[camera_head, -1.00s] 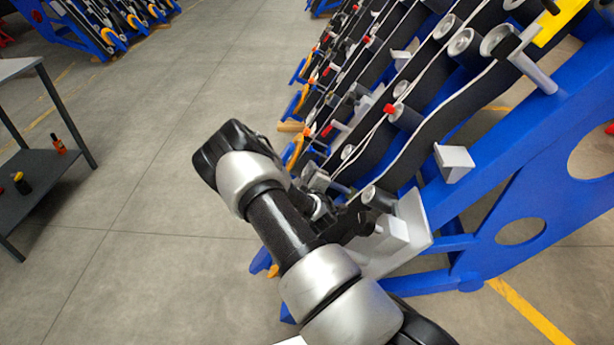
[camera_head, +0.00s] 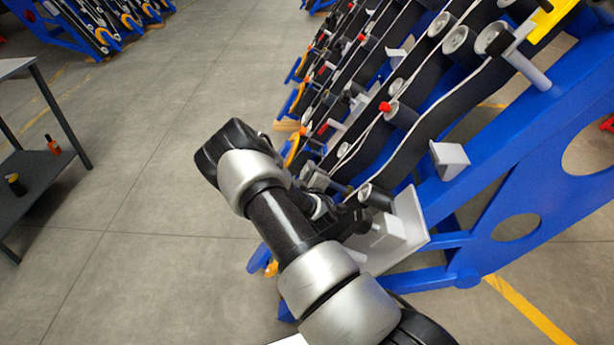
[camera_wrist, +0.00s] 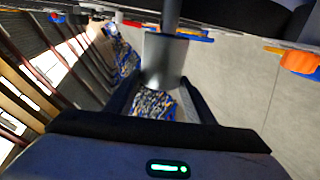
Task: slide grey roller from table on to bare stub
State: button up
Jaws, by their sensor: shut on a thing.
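The grey roller (camera_wrist: 165,62) is between the two black fingers of my gripper (camera_wrist: 160,95) in the wrist view, and the gripper is shut on it. A thinner grey rod, which looks like the bare stub (camera_wrist: 172,14), runs up from the roller's far end, in line with it. I cannot tell how far the roller is around the rod. In the head view my gripper (camera_head: 350,214) is at the lower end of the chassis, partly hidden by my arm. A grey roller shows beside it (camera_head: 374,196); I cannot tell whether it is the held one.
The blue chassis frame (camera_head: 540,115) carries dark belts and several rollers. A light grey plate and block (camera_head: 390,232) stand close right of my gripper. A dark table (camera_head: 40,175) with small bottles is at the left. The floor between is clear.

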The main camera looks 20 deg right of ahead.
jog(key=shift+w+a+r, duration=0.3)
jog(key=shift+a+r, duration=0.15)
jog(key=shift+a, duration=0.15)
jog(key=shift+w+a+r, duration=0.25)
jog(key=shift+a+r, duration=0.2)
jog(key=shift+a, duration=0.15)
jog(key=shift+s+d+f, duration=0.35)
jog(key=shift+d+f, duration=0.15)
jog(key=shift+d, duration=0.25)
jog(key=shift+s+d+f, duration=0.3)
jog(key=shift+d+f, duration=0.15)
jog(key=shift+d, duration=0.3)
dwell(1.1)
jog(key=shift+a, duration=0.15)
jog(key=shift+w+a+r, duration=0.2)
jog(key=shift+a+r, duration=0.05)
jog(key=shift+a, duration=0.05)
dwell(0.7)
jog(key=shift+s+d+f, duration=0.15)
jog(key=shift+d+f, duration=0.1)
jog(key=shift+d, duration=0.15)
dwell(0.7)
